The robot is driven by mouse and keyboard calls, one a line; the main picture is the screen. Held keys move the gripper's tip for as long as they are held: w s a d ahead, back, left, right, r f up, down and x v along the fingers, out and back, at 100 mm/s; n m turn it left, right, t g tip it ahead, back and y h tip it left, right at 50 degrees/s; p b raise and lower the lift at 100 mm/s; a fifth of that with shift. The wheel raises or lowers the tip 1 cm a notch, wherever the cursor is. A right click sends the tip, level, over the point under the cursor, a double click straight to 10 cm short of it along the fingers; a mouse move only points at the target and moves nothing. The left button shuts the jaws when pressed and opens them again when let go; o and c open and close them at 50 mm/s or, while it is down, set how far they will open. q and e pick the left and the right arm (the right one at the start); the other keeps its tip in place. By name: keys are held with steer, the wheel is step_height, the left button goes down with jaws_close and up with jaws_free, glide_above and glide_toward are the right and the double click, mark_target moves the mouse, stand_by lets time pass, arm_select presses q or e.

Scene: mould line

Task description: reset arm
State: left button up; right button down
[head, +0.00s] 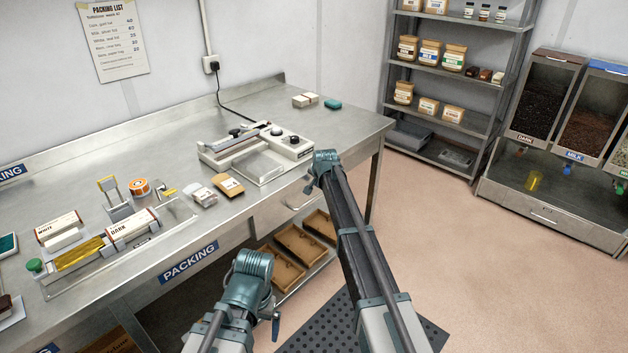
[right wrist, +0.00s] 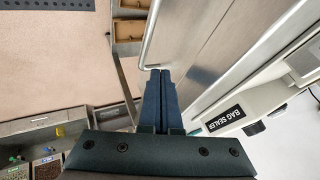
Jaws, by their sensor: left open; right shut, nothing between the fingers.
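My right arm (head: 350,225) reaches up to the front edge of the packing bench. Its gripper shows in the right wrist view (right wrist: 160,78), with its two dark fingers shut together and nothing between them. The fingertips are close to a bar handle (right wrist: 150,38) on the bench front; I cannot tell whether they touch. My left arm (head: 250,280) is folded low in front of the bench. Its gripper is mostly hidden behind the arm; only a small teal part (head: 276,321) shows beside it. I see nothing held there.
The steel packing bench (head: 345,122) carries a bag sealer (head: 290,142), just beside my right gripper, and a wrapping fixture with bars (head: 130,232) at left. Wooden moulds (head: 284,270) sit under the bench. Shelves (head: 440,95) and dispensers (head: 545,95) stand at right. The floor between is clear.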

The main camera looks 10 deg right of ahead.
arm_select(q)
steer(key=r+p, duration=0.4)
steer(key=r, duration=0.1)
steer(key=shift+a+r, duration=0.2)
steer(key=shift+a, duration=0.1)
arm_select(e)
steer(key=s+a+n+g, duration=0.2)
steer(key=s+a+n, duration=0.2)
steer(key=s, duration=1.2)
steer(key=s+a+n+g, duration=0.3)
steer(key=s+a+n, duration=0.1)
steer(key=s, duration=1.2)
steer(key=s+a+r+n+g+h, duration=0.1)
steer(key=s+a+n, duration=0.3)
steer(key=s, duration=1.3)
steer(key=shift+n+g, duration=0.5)
steer(key=shift+g, duration=0.4)
